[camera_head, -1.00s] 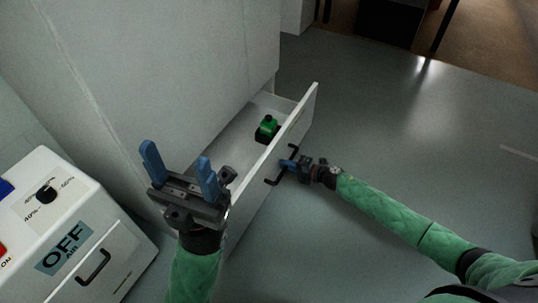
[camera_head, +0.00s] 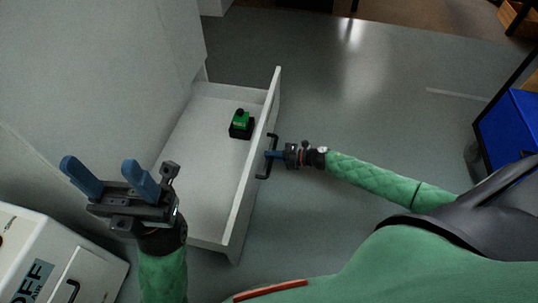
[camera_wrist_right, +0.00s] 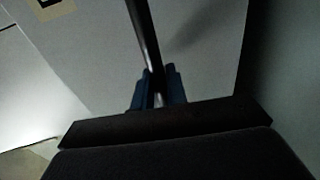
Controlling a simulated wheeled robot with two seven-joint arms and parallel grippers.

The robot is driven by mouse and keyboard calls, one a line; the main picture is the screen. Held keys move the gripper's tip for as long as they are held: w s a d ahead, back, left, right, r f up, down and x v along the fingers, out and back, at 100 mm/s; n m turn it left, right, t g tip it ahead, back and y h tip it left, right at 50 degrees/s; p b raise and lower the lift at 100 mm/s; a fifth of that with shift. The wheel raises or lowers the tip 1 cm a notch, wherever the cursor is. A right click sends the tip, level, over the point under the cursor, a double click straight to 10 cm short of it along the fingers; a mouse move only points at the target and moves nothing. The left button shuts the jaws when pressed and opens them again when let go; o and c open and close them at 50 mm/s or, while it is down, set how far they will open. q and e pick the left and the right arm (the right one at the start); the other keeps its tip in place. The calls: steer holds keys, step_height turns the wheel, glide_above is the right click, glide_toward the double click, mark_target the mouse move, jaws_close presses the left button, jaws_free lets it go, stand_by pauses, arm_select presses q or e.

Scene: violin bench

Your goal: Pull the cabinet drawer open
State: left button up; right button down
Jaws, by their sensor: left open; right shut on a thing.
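The cabinet drawer (camera_head: 207,160) is white and stands well open from the white cabinet (camera_head: 100,70). Its front panel (camera_head: 243,185) faces right and carries a dark bar handle (camera_head: 264,169). My right gripper (camera_head: 270,155) is shut on this handle. In the right wrist view its blue fingers (camera_wrist_right: 158,92) close around the dark bar (camera_wrist_right: 146,42). A green and black object (camera_head: 241,124) lies in the drawer near its far end. My left gripper (camera_head: 108,174) is open and empty, with its blue fingers apart, left of the drawer's near end.
A white box (camera_head: 55,255) with an OFF label stands at lower left, beside my left arm. A blue container (camera_head: 512,128) is at the right. The grey floor (camera_head: 360,90) right of the drawer is largely clear.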

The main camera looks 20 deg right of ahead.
steer(key=c, duration=1.5)
jaws_free()
steer(key=shift+p+v, duration=0.9)
steer(key=shift+v, duration=3.05)
